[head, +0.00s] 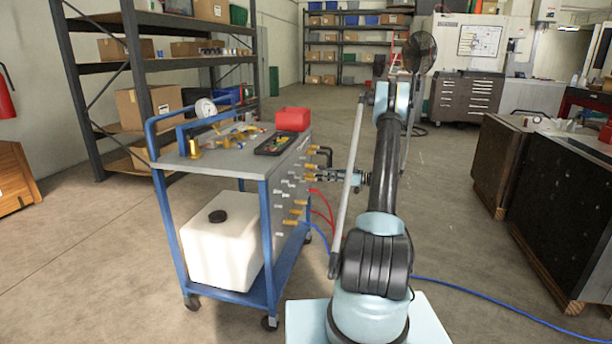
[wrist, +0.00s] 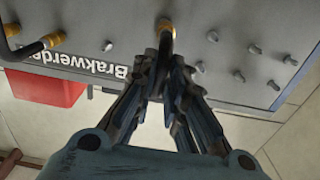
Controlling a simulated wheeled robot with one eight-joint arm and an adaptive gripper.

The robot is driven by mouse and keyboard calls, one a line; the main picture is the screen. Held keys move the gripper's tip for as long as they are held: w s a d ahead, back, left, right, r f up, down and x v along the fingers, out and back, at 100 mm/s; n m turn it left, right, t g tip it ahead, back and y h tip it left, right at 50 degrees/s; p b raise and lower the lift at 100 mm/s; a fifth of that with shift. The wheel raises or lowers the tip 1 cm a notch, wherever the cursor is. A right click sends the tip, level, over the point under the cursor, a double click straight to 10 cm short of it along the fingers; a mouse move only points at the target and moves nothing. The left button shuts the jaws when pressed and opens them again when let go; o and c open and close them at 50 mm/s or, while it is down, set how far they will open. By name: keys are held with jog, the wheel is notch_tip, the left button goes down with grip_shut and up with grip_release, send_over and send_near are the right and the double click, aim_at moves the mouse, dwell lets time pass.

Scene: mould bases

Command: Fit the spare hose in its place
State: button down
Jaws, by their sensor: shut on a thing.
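My gripper (head: 352,177) is at the right side of the blue trolley, close to its grey fitting panel (head: 290,180). In the wrist view my gripper (wrist: 167,65) is shut on a dark hose (wrist: 167,48), mostly hidden between the fingers. A brass end (wrist: 166,27) shows just beyond the fingertips, against the panel (wrist: 130,45). I cannot tell whether it is seated on a fitting. Another black hose (head: 326,152) with brass ends is on the panel; it also shows at the left of the wrist view (wrist: 32,48).
Several bare metal nipples (wrist: 240,75) dot the panel. Red hoses (head: 327,205) hang from it, and a blue hose (head: 500,318) lies on the floor. A red bin (head: 293,119) and tray (head: 275,143) sit on the trolley top. Dark cabinets (head: 560,200) stand at right.

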jog(key=shift+s+d, duration=0.1)
jog(key=shift+d, duration=0.15)
jog(key=shift+v, duration=2.9)
